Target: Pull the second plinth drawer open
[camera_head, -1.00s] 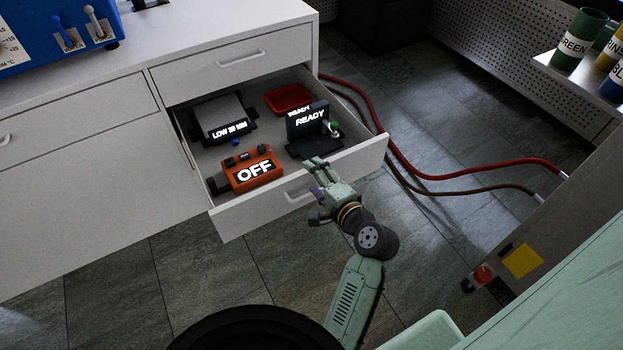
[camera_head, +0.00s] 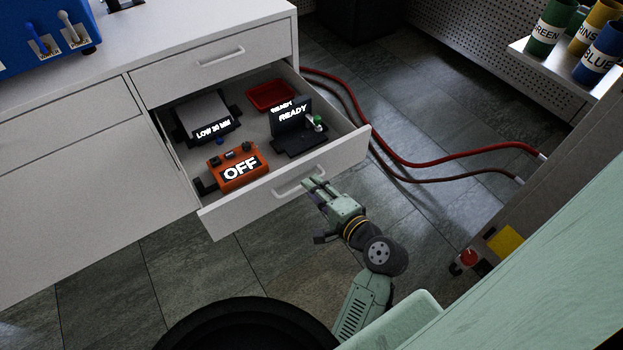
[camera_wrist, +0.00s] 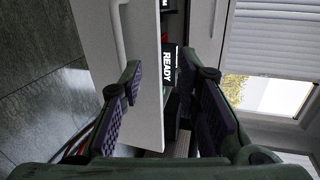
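The second plinth drawer (camera_head: 252,208) stands open below a closed top drawer, its inside showing from above. Its bar handle (camera_head: 300,181) is on the front face; it also shows in the wrist view (camera_wrist: 118,34). My gripper (camera_head: 313,190) is just in front of the drawer front, close to the right end of the handle. The wrist view shows its two dark-padded fingers (camera_wrist: 165,105) wide apart, with the edge of the drawer front beyond the gap. The handle is not between them. Whether a finger touches the drawer is unclear.
The drawer holds an orange box reading OFF (camera_head: 238,170), a black READY device (camera_head: 292,125), a LOW device (camera_head: 204,118) and a red tray (camera_head: 270,95). Red hoses (camera_head: 430,163) cross the floor at right. A shelf with labelled cans (camera_head: 555,28) is upper right.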

